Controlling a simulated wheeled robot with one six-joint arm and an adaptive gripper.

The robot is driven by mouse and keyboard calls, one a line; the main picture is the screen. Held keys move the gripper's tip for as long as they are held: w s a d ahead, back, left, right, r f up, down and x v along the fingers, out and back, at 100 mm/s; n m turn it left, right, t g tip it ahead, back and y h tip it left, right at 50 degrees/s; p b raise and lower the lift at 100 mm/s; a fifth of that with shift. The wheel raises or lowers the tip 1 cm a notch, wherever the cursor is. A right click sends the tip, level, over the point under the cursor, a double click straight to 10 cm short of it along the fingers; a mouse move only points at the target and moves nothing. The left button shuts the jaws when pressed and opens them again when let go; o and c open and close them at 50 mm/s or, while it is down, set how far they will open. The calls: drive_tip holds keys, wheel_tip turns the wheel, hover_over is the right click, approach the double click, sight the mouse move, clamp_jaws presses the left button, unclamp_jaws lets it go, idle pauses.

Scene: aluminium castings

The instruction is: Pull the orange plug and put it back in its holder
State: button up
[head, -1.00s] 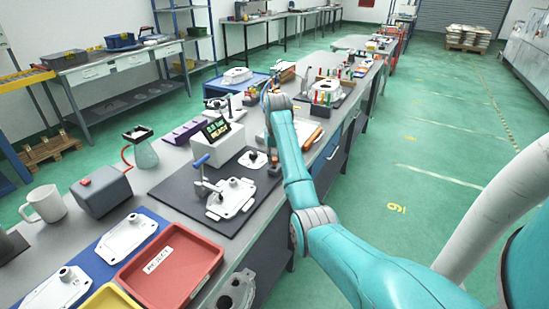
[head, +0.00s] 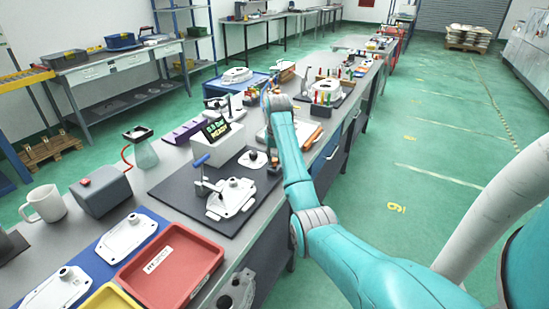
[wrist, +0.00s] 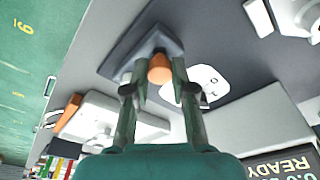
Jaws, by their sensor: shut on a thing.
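In the wrist view, the orange plug (wrist: 160,69) sits between the fingertips of my gripper (wrist: 159,88), which is shut on it. Just beyond the plug is a dark grey square block (wrist: 136,45), which looks like its holder. I cannot tell whether the plug is seated in it or just over it.
A white casting (head: 232,197) lies under a blue-handled clamp on the dark mat (head: 178,190). A display box (head: 215,146) stands behind; its screen reads READY in the wrist view (wrist: 285,164). Another white casting (wrist: 103,118) lies left of my fingers. A red tray (head: 168,262) is nearer.

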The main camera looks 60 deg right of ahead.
drive_tip(key=shift+f, duration=1)
drive_tip(key=o, duration=0.8)
drive_tip(key=shift+r, duration=0.1)
